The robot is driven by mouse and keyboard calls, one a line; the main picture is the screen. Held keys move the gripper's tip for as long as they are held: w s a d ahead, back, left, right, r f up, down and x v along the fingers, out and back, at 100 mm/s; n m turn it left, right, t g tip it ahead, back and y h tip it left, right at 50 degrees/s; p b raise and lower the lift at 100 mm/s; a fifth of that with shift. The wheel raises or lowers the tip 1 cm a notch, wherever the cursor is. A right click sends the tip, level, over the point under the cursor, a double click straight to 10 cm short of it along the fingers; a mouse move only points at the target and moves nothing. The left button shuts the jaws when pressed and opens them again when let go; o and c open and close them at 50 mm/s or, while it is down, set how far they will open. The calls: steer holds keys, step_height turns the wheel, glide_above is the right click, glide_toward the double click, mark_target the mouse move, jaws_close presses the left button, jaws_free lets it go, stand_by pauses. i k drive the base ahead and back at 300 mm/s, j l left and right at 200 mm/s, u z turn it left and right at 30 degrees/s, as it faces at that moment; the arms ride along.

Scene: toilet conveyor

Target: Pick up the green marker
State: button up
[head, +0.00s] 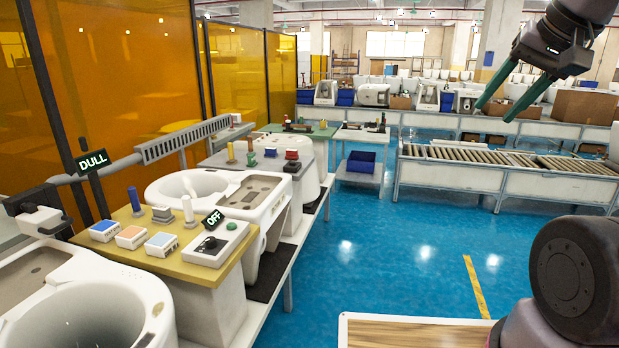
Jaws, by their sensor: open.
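My gripper (494,112) has two long green fingers, spread apart with nothing between them. It is raised at the upper right, high over the conveyor side and far from the workbenches on the left. A small green upright item (250,157) stands on the grey bench between a yellow stick and blue pieces. It may be the green marker, but it is too small to tell. A blue marker-like stick (134,200) and a pale one (188,210) stand in holders on the yellow bench.
The yellow bench (200,262) also holds coloured boxes and a control box (216,243) with an OFF sign. White toilets stand along the left line. Roller conveyors (470,155) cross the back right. Blue floor (400,240) is open in the middle.

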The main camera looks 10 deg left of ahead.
mark_target(250, 159)
steer(key=i+u, duration=0.3)
steer(key=i, duration=0.25)
steer(key=i+l+u, duration=0.25)
steer(key=i, duration=0.3)
steer(key=i+l+u, duration=0.3)
steer(key=i, duration=0.2)
steer(key=i+l+u, duration=0.6)
steer(key=u, duration=0.15)
steer(key=i+l+u, duration=0.35)
steer(key=l, duration=0.15)
steer(key=l+u, duration=0.4)
steer(key=i+l, duration=0.05)
